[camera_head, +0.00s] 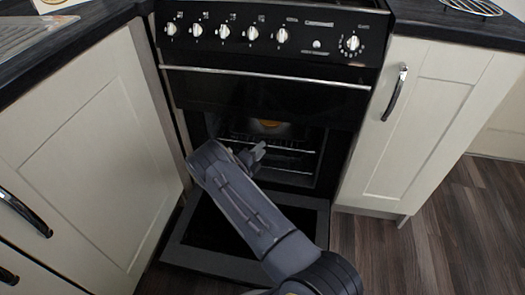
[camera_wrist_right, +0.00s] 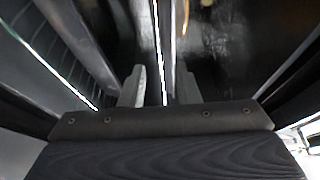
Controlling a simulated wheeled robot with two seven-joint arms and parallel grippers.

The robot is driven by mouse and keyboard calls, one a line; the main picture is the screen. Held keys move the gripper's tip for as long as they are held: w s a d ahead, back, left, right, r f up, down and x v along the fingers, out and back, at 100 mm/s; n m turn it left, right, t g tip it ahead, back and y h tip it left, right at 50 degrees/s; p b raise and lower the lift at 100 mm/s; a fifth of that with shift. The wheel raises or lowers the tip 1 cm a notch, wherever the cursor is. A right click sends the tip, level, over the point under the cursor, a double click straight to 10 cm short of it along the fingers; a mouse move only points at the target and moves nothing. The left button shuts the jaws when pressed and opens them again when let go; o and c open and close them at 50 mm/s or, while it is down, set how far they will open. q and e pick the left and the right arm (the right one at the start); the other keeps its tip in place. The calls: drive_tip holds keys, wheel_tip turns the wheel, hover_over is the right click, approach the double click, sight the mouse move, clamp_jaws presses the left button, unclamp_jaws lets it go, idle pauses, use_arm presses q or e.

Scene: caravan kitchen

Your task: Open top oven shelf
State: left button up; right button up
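The black oven has its lower door (camera_head: 245,262) folded down open, and its cavity shows a wire shelf (camera_head: 275,147) with bright front rails. My right gripper (camera_head: 252,154) reaches into the cavity at the shelf's front. In the right wrist view the two fingers (camera_wrist_right: 160,90) are apart, and a thin bright rail (camera_wrist_right: 157,50) runs between them. I cannot tell if either finger touches it. The upper oven door (camera_head: 265,92) is shut, with a long silver handle (camera_head: 265,77) across its top. My left gripper is not in view.
A yellow-orange item (camera_head: 270,123) sits inside the cavity near its top. White cabinets stand close on the left (camera_head: 85,150) and right (camera_head: 415,120). Control knobs (camera_head: 252,34) line the oven's top. Wood floor (camera_head: 430,240) is clear at right.

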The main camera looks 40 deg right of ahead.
drive_tip(key=shift+x, duration=1)
drive_tip(key=shift+c, duration=0.4)
clamp_jaws()
